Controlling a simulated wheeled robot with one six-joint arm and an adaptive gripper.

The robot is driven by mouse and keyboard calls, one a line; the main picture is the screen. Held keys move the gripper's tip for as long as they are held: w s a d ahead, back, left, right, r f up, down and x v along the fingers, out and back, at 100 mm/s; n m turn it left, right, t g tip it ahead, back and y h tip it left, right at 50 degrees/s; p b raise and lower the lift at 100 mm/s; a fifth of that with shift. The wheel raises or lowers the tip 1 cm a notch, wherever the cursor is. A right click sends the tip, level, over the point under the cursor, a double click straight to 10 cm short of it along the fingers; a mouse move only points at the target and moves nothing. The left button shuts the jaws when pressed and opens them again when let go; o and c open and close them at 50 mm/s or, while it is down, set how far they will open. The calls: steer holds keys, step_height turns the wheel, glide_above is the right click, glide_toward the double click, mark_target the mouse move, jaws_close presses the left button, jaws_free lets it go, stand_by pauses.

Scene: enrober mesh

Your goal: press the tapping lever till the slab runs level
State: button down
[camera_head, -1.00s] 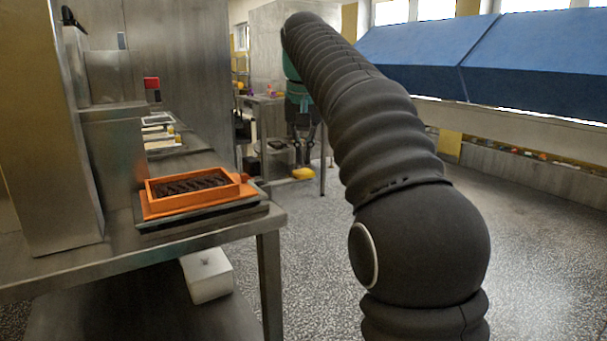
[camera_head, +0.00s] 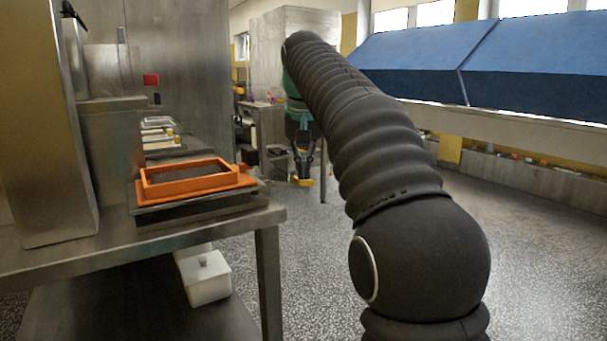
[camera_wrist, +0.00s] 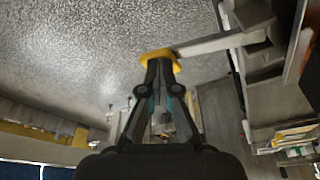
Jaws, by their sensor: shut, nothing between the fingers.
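The orange frame (camera_head: 193,192) sits on a dark plate on the steel table's right end. Inside it the dark slab (camera_head: 187,173) shows a smooth, even surface, partly hidden by the near wall. The tapping lever shows in the wrist view as a grey bar (camera_wrist: 212,43) with a yellow end pad (camera_wrist: 152,54). The pad also shows small in the head view (camera_head: 303,182). My gripper (camera_wrist: 160,68) is shut and empty, its fingertips at the yellow pad, seemingly touching it. In the head view my gripper (camera_head: 303,172) is low beyond the table's right end.
The steel table (camera_head: 110,246) stands at the left with a tall metal housing (camera_head: 35,130) on it. A white box (camera_head: 207,278) is on the lower shelf. Blue covered panels (camera_head: 530,60) line the right wall. The speckled floor (camera_head: 540,270) is open at the right.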

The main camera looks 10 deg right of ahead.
steer(key=s, duration=0.2)
steer(key=s+r, duration=0.1)
steer(key=shift+a, duration=0.35)
steer(key=shift+r, duration=0.1)
steer(key=v, duration=0.7)
steer(key=shift+r, duration=0.15)
